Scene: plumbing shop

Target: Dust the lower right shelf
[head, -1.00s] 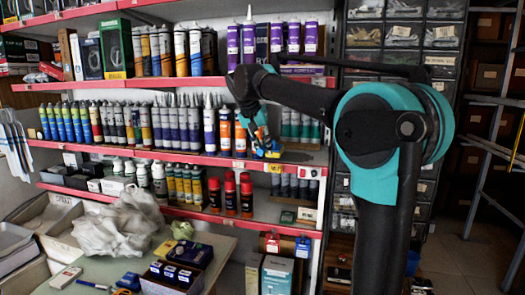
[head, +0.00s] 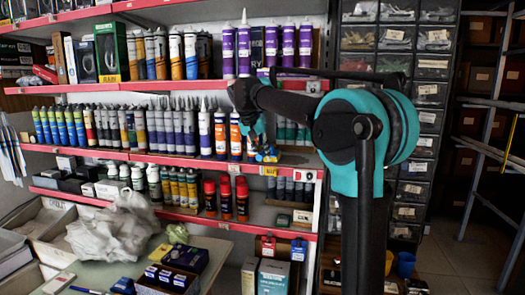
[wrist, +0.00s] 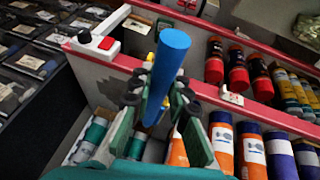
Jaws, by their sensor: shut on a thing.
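My gripper (wrist: 160,105) is shut on a blue cylindrical handle (wrist: 168,60) that points up the wrist view; small yellow parts show beside it. Any dusting head is hidden. In the head view my gripper (head: 262,150) is at the right end of the middle red-edged shelf (head: 299,174), in front of the teal-labelled tubes. The lower shelf (head: 258,218) on the right, with red-capped cans (head: 241,198) and dark-topped tubes, is below my gripper. I cannot tell whether the held tool touches a shelf.
Orange and white tubes (head: 235,137) stand close left of my gripper. A drawer cabinet (head: 419,120) stands right of the shelving. A crumpled plastic bag (head: 115,228) lies on the counter at lower left. Open floor (head: 470,265) shows at lower right.

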